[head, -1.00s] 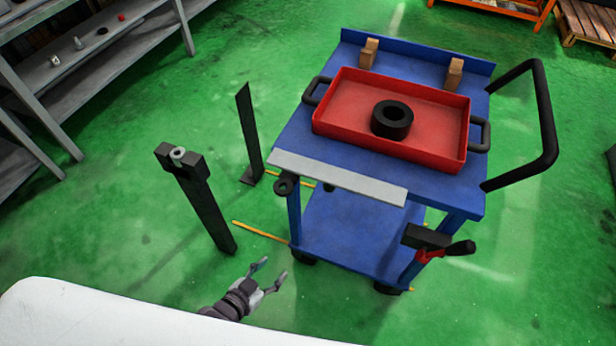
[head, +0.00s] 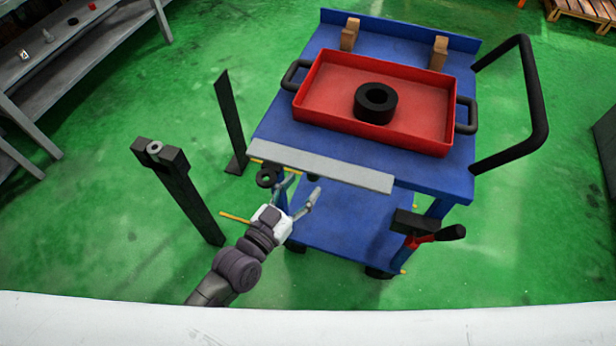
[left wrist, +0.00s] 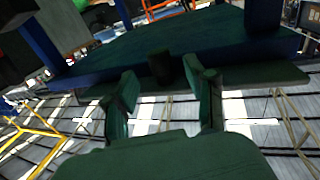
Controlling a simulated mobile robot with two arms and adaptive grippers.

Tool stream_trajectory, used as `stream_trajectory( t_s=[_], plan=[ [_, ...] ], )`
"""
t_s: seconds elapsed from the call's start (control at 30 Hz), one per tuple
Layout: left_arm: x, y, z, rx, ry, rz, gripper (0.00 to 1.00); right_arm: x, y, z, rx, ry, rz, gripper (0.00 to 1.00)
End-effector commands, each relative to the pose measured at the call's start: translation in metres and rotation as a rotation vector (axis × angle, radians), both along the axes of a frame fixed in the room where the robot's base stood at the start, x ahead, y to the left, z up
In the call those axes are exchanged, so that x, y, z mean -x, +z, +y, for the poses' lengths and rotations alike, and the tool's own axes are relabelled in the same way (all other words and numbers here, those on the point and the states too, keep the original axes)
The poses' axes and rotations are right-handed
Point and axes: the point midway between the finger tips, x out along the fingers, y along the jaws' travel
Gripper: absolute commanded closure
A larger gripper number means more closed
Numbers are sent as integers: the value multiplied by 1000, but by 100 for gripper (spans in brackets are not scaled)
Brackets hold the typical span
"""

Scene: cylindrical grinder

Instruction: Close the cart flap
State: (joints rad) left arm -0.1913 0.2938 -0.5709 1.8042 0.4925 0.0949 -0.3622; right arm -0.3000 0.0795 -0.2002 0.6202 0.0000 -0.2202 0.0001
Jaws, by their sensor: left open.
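The blue cart (head: 285,125) stands right of centre in the head view. A light grey plate (head: 320,166), which looks like the flap, lies along the cart top's near edge. A black ring-shaped part (head: 267,177) hangs under its left end. My left gripper (head: 300,187) is open and empty, just below the plate's left part, beside the black ring. Whether it touches anything is unclear. In the left wrist view the open fingers (left wrist: 160,76) point toward the dark cart, with a dark block (left wrist: 160,65) beyond them. My right gripper is not in view.
A red tray (head: 330,95) with a black ring (head: 376,102) sits on the cart. A red-and-black clamp-like part (head: 428,232) sticks out at the cart's near right. A black post (head: 180,190) and a thin dark upright (head: 230,120) stand left.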

Motion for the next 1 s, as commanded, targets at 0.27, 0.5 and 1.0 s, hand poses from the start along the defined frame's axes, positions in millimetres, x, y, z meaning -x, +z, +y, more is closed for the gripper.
stream_trajectory(
  t_s=[0.27,0.5,1.0],
  plan=[
    [-25,0,-17,-1,-1,-1,45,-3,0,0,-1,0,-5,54],
    [-27,0,-18,-1,-1,0,45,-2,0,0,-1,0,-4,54],
    [-26,0,-18,-1,-1,0,100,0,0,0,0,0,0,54]
  ],
)
